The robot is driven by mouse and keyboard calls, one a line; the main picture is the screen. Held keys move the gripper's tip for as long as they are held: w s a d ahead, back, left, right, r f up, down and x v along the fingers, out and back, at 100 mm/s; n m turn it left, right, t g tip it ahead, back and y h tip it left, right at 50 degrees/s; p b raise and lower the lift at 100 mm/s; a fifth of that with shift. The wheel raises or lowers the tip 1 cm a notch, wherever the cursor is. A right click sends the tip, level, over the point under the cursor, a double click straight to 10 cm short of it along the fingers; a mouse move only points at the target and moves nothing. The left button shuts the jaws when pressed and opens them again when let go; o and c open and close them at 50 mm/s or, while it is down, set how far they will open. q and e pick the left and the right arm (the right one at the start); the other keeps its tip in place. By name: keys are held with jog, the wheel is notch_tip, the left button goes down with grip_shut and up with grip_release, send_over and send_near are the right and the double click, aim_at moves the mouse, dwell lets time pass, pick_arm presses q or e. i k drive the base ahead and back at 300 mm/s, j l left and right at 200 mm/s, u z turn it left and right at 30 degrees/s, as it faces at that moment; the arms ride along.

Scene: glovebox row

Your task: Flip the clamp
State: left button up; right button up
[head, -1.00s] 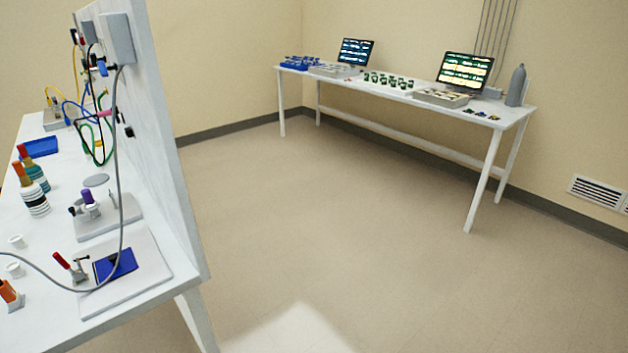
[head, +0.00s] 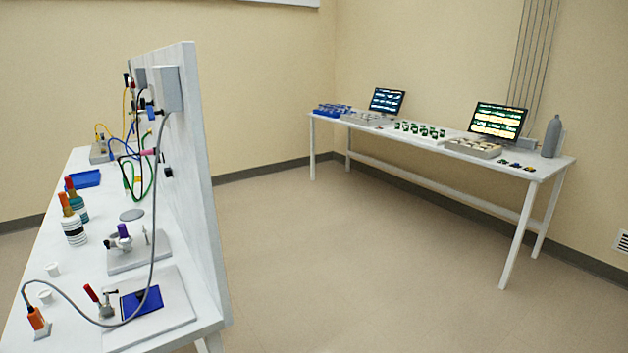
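A toggle clamp (head: 104,308) with a red handle stands on a pale square plate (head: 178,312) at the near end of the left workbench. Its red handle tilts up and to the left. A dark blue flat piece (head: 142,303) lies on the plate beside the clamp, with a dark part over its upper edge. Neither of my grippers shows in the head view.
The left workbench (head: 35,258) has an upright white panel (head: 188,160) along its right side. Bottles (head: 73,228), a fixture with a purple knob (head: 124,240) and an orange-handled tool (head: 37,320) stand on it. A grey cable (head: 152,230) loops across. A second table (head: 540,172) stands far right; open floor (head: 370,260) lies between.

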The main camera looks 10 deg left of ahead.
aim_at(110, 246)
jog(key=u, duration=1.4)
jog(key=j+z, duration=0.15)
jog(key=z, duration=0.3)
jog(key=j+z, duration=0.15)
jog(key=z, duration=0.3)
jog(key=j+z, duration=0.2)
jog(key=z, duration=0.25)
jog(key=k+j+z, duration=0.1)
jog(key=j+z, duration=0.2)
jog(key=j, duration=0.15)
jog(key=k+j+z, duration=0.1)
jog(key=j+z, duration=0.15)
jog(key=j, duration=0.15)
jog(key=k+j, duration=0.15)
jog(key=j, duration=0.25)
jog(key=k+j+z, duration=0.1)
jog(key=j, duration=0.3)
jog(key=k+j+z, duration=0.1)
jog(key=k+j, duration=0.15)
jog(key=j, duration=0.15)
jog(key=k+j, duration=0.2)
jog(key=j, duration=0.2)
